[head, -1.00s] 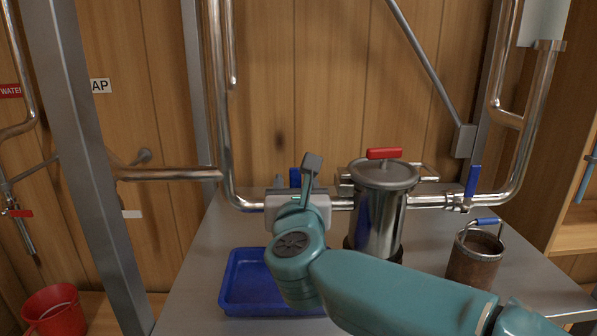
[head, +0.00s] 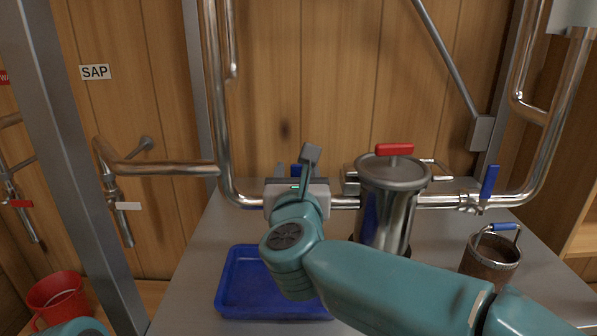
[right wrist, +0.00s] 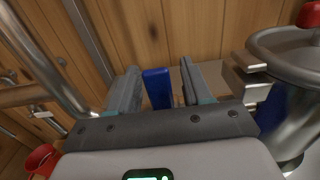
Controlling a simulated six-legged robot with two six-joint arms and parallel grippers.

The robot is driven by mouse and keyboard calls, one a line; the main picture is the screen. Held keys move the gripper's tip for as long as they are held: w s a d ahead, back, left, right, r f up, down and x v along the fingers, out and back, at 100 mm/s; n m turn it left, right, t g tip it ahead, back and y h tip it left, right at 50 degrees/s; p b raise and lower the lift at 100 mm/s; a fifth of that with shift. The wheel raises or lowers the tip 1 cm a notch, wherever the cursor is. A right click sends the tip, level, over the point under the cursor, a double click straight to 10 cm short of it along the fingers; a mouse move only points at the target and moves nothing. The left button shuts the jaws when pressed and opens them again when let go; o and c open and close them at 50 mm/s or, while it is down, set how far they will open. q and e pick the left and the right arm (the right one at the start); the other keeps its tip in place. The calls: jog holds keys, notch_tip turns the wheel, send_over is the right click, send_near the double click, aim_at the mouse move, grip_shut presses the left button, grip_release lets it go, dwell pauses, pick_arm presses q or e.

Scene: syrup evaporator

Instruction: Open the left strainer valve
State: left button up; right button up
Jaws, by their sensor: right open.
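The left strainer valve's blue handle (head: 296,170) stands upright on the pipe left of the steel strainer (head: 388,205) and is mostly hidden behind my right gripper. My right gripper (head: 301,162) is open around it. In the right wrist view the blue handle (right wrist: 158,88) stands between the two fingers of the open gripper (right wrist: 158,72), with a gap on each side. The strainer's lid has a red handle (head: 394,149). My left gripper is not in view.
The right valve's blue handle (head: 489,181) stands upright right of the strainer. A blue tray (head: 228,290) and a rusty mesh basket (head: 490,258) are on the steel table. A red bucket (head: 57,300) is at the lower left.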

jog(key=shift+w, duration=0.1)
grip_shut()
jog(key=a+n, duration=0.2)
jog(key=n, duration=0.1)
jog(key=shift+f, duration=0.1)
jog(key=shift+a+f+n+p, duration=0.25)
jog(key=shift+a+n, duration=0.2)
jog(key=shift+n, duration=0.55)
jog(key=shift+a+f+n+p, duration=0.25)
jog(key=shift+a+n, duration=0.2)
jog(key=shift+n, duration=0.55)
